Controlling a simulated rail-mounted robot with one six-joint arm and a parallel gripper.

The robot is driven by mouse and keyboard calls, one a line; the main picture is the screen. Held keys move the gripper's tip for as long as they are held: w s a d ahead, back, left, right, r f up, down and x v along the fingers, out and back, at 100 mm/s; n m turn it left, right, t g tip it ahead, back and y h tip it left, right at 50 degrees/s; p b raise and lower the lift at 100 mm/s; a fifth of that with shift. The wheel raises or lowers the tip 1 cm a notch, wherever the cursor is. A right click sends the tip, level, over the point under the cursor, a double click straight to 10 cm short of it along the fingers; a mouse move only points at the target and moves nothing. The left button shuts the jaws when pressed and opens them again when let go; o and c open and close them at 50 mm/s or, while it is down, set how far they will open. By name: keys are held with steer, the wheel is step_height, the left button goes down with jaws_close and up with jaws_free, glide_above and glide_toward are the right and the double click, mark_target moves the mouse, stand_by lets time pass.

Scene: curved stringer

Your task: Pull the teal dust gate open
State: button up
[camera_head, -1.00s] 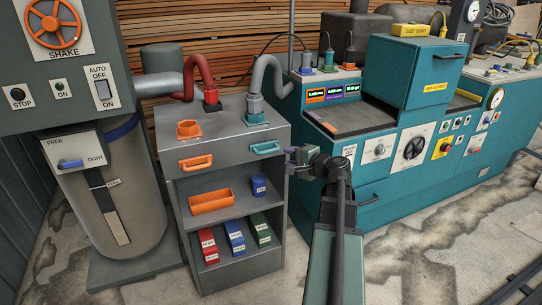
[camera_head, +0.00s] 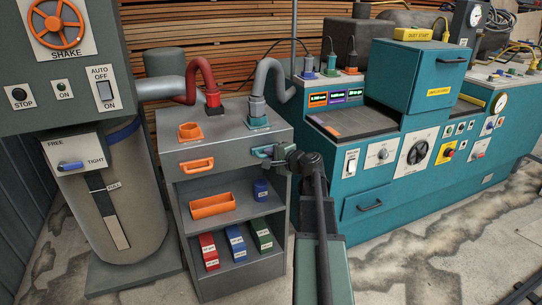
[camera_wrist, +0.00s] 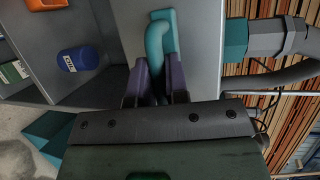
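The teal dust gate shows as a teal handle (camera_head: 264,150) on the front upper right of the grey cabinet (camera_head: 225,152), below the teal hose port. My gripper (camera_head: 272,154) is at the right end of this handle. In the wrist view, the teal handle (camera_wrist: 156,42) reaches down between the two purple fingers of my gripper (camera_wrist: 158,82). The fingers lie close on either side of it. I cannot tell whether they press on it. The handle sits close against the cabinet front.
An orange handle (camera_head: 197,165) is left of the teal one. Below are shelves with an orange bin (camera_head: 212,205), a blue can (camera_head: 261,190) and several coloured boxes. A grey hose (camera_head: 265,72) rises above the teal port. A teal machine (camera_head: 385,170) stands close on the right.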

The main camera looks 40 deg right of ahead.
jaws_close()
steer(key=s+a, duration=0.2)
steer(key=s, duration=0.4)
steer(key=shift+s, duration=0.3)
steer(key=o, duration=0.7)
jaws_free()
steer(key=p+v, duration=0.2)
steer(key=v, duration=0.8)
steer(key=shift+s+r, duration=0.15)
steer(key=shift+s, duration=0.15)
